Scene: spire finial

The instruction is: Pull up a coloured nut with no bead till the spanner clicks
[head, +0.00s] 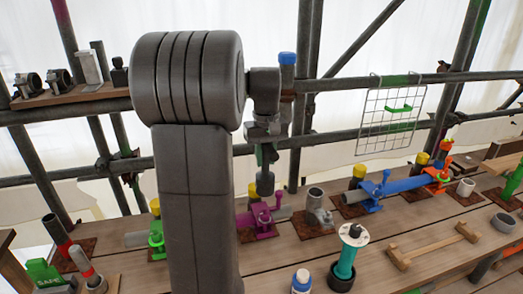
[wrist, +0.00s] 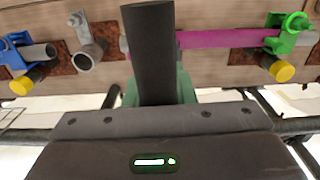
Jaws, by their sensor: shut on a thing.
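My gripper (head: 265,155) hangs above the magenta coupler (head: 262,222). In the wrist view my gripper (wrist: 160,95) is shut on a dark bar-like tool (wrist: 150,50), probably the spanner. In the head view the tool's dark lower end (head: 265,185) points down near the magenta coupler; I cannot tell whether it touches a nut. The tool hides most of this coupler in the wrist view. A green coupler (head: 157,238) is to the left, a blue coupler (head: 370,190) and an orange one (head: 437,178) to the right. Beads are too small to tell.
Scaffold tubes run behind the plank bench (head: 225,270). Yellow-capped posts (head: 360,170) rise behind the couplers. A wire rack (head: 372,125) hangs behind.

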